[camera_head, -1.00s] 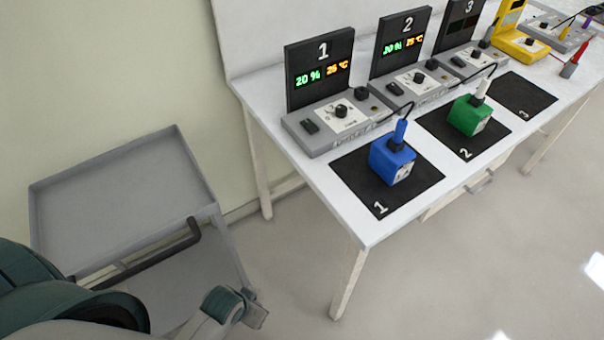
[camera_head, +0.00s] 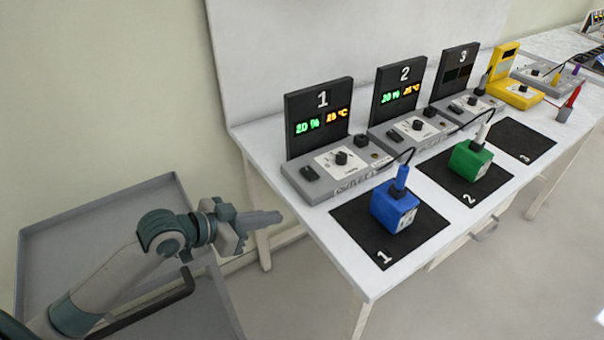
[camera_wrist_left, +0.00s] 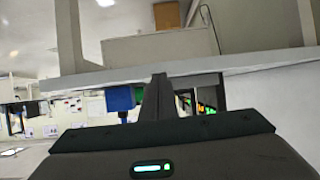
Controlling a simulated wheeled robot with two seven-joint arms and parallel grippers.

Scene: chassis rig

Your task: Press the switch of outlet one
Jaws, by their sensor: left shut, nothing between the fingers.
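Outlet one is a grey box (camera_head: 337,181) with a black panel (camera_head: 319,117) marked 1, lit 20 % and 25 °C. Its black rocker switch (camera_head: 309,173) sits at the box's left end, and a round knob (camera_head: 341,158) is on its white plate. A blue block (camera_head: 394,207) with a blue plug on top stands on mat 1 (camera_head: 350,222). My left gripper (camera_head: 277,216) is shut and empty, left of the table edge and clear of the switch. In the left wrist view its closed fingers (camera_wrist_left: 158,98) point ahead. My right gripper is not in view.
Outlet two (camera_head: 416,127) and outlet three (camera_head: 467,101) stand farther right along the white table (camera_head: 335,290). A green block (camera_head: 470,160) is on mat 2. A yellow device (camera_head: 514,92) is beyond. A grey cart (camera_head: 100,215) stands at left.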

